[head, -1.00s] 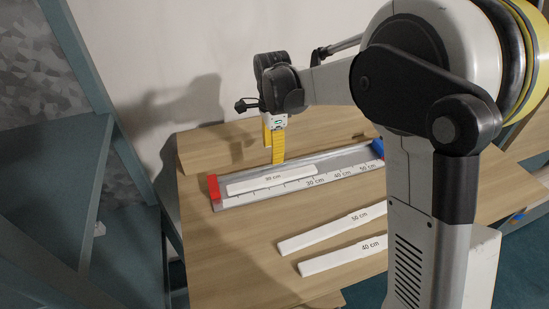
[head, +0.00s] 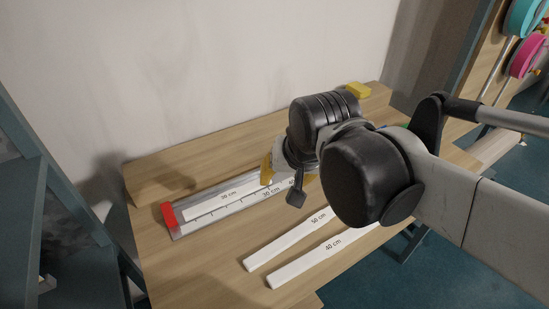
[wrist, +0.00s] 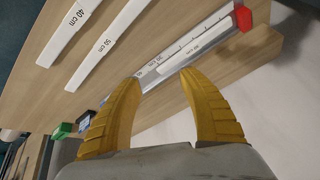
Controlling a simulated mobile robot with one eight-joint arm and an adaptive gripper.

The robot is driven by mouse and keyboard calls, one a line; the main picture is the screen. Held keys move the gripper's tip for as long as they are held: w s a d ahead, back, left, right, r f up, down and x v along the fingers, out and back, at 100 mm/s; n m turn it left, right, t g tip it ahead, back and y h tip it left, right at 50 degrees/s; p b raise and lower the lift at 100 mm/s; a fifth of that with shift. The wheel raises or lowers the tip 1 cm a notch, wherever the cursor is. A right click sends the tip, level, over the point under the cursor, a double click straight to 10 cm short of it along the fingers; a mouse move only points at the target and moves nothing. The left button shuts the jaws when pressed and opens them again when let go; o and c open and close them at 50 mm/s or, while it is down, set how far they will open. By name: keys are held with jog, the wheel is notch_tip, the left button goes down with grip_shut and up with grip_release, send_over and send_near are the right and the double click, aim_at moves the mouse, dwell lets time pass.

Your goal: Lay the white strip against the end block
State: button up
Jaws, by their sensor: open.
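The white strip (head: 225,200), with a small cm label, lies flat in a grey measuring rail (head: 178,236) on the wooden table. A red end block (head: 168,215) stands at the rail's left end. The strip's left end is close to the block; whether they touch is hard to tell. In the wrist view the strip (wrist: 207,40) and red block (wrist: 243,18) are at upper right. My gripper (head: 288,180) is over the rail near the strip's right end, which it partly hides. In the wrist view its yellow fingers (wrist: 161,78) are apart with nothing between them.
Two loose white strips, labelled 50 cm (head: 290,238) and 40 cm (head: 325,252), lie in front of the rail. A wall rises behind the table; a blue-grey shelf (head: 60,200) stands left.

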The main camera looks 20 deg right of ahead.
jog(key=s+n, duration=0.1)
jog(key=s+d+f+n+t, duration=0.1)
jog(key=s, duration=0.1)
jog(key=s+f+n, duration=0.1)
jog(key=shift+s+d+t, duration=0.3)
jog(key=shift+s+d, duration=0.05)
dwell(1.0)
